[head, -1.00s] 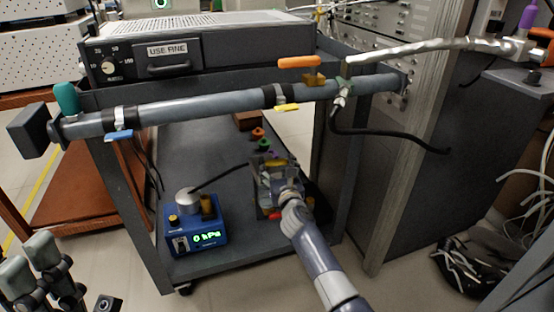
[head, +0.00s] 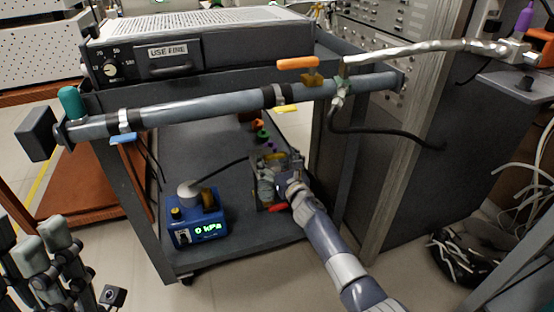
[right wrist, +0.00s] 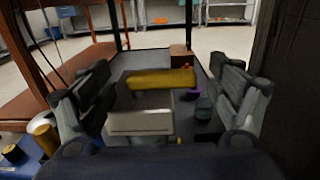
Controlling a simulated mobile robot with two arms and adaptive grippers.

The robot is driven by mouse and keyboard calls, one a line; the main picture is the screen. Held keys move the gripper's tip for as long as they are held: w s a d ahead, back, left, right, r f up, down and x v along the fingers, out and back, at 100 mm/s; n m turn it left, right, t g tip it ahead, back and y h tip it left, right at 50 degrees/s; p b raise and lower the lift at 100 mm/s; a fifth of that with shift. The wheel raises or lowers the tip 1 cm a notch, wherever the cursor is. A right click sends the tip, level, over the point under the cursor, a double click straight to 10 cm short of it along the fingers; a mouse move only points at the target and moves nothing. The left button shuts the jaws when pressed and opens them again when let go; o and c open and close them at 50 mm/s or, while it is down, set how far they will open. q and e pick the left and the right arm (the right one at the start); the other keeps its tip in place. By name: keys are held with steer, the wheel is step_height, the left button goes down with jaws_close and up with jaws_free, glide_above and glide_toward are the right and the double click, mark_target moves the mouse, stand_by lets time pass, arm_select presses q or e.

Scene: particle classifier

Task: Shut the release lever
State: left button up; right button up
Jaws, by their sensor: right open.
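A yellow bar-like handle (right wrist: 160,80) lies across a pale grey metal block (right wrist: 140,122) in the right wrist view. It may be the release lever; I see no label. My right gripper (right wrist: 162,75) is open, one finger on each side of the bar, with gaps between. In the head view my right gripper (head: 276,163) is low over the cart's lower shelf, and its fingers hide most of what it faces. My left gripper (head: 42,243) is at the lower left, its two fingers apart with nothing between them, away from the cart.
A grey pipe (head: 195,108) with an orange handle (head: 298,63), a blue tab (head: 123,138) and a yellow tab (head: 285,109) spans the cart above my right gripper. A blue gauge box (head: 199,231) reading 0 kPa stands left of it. A tall dark cabinet (head: 405,190) is to the right.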

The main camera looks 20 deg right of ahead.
steer(key=shift+s+d+f, duration=0.1)
steer(key=shift+s+d, duration=0.05)
steer(key=shift+s, duration=0.5)
steer(key=s, duration=1)
steer(key=shift+s+d, duration=0.15)
steer(key=shift+s, duration=0.2)
